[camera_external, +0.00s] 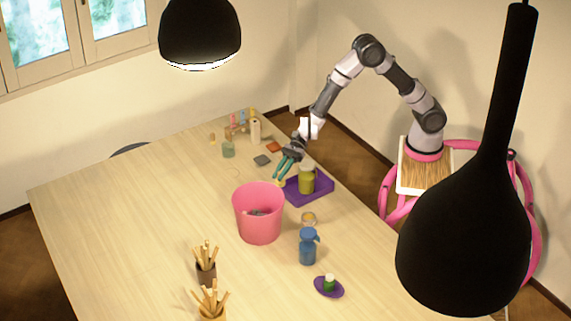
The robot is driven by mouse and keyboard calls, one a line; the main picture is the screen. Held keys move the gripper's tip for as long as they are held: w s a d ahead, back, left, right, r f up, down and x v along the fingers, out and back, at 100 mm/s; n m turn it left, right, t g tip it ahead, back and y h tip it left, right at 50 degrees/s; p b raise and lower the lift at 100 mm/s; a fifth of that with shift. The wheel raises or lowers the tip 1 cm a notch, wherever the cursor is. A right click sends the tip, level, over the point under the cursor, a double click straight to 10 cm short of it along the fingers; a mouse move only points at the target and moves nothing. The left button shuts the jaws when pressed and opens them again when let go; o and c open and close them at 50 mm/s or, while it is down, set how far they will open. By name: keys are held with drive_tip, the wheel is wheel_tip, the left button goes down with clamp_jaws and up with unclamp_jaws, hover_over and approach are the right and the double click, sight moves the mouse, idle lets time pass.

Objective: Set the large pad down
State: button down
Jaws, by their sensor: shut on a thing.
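My gripper (283,174) is over the table, just left of the purple tray and behind the pink bucket. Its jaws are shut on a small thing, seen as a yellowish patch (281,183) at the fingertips. I take it to be the large pad, but its outline is mostly hidden and its height above the table is hard to tell. A grey flat pad (262,160) and an orange flat pad (273,147) lie on the table behind and left of my gripper.
The pink bucket (259,222) has dark things inside. A blue jug (308,249), a small jar (308,219) and a purple saucer (340,291) stand nearer. The table's left half (130,220) is clear.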

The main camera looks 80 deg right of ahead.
drive_tip(key=s+a+n+g, duration=0.2)
drive_tip(key=s+a, duration=0.3)
drive_tip(key=s, duration=0.7)
drive_tip(key=s+a+n+g, duration=0.2)
drive_tip(key=s+a+g, duration=0.15)
drive_tip(key=s, duration=0.85)
drive_tip(key=shift+t+y, duration=0.35)
drive_tip(key=shift+y, duration=0.05)
drive_tip(key=shift+w+a+f, duration=0.1)
drive_tip(key=shift+w+f, duration=0.05)
drive_tip(key=shift+f, duration=2.3)
drive_tip(key=shift+w+a+f, duration=0.1)
drive_tip(key=shift+f, duration=2.4)
drive_tip(key=shift+w+a+f, duration=0.1)
drive_tip(key=shift+w+f, duration=0.05)
drive_tip(key=shift+f, duration=2.3)
drive_tip(key=shift+f, duration=0.15)
drive_tip(key=c, duration=0.9)
unclamp_jaws()
drive_tip(key=shift+o, duration=0.2)
